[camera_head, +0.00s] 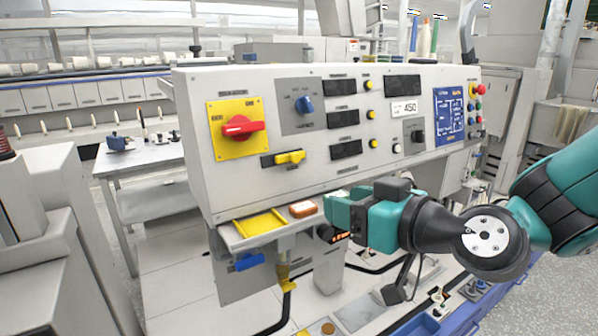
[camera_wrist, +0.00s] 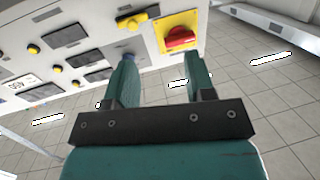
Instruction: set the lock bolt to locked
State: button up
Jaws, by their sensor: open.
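A yellow sliding bolt (camera_head: 291,157) sits on a short black track on the grey panel's front, below the red rotary switch (camera_head: 243,127) on its yellow plate. Its yellow handle is toward the track's right end, with black track showing at left. The bolt also shows at the top of the wrist view (camera_wrist: 141,19), near the red switch (camera_wrist: 181,38). My gripper (camera_head: 334,212) is below and right of the bolt, in front of the panel's lower edge. In the wrist view its two teal fingers (camera_wrist: 160,68) are apart, with nothing between them.
A blue selector knob (camera_head: 304,105), several displays and yellow buttons share the panel (camera_head: 200,170). A shelf below holds a yellow tray (camera_head: 258,222) and an orange-brown block (camera_head: 302,209). A blue handle (camera_head: 248,262) is lower. A side table (camera_head: 140,158) stands at left.

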jog(key=w+d+m+t+h, duration=0.1)
jog(key=w+d+t, duration=0.1)
jog(key=w+t, duration=0.1)
jog(key=p, duration=1.5)
send_near(298, 159)
jog(key=x, duration=0.8)
jog(key=shift+s+r, duration=0.15)
jog(key=shift+r, duration=0.1)
jog(key=shift+w+a+f+p, duration=0.2)
jog(key=shift+w+a+p, duration=0.1)
jog(key=shift+w+p, duration=0.1)
grip_shut()
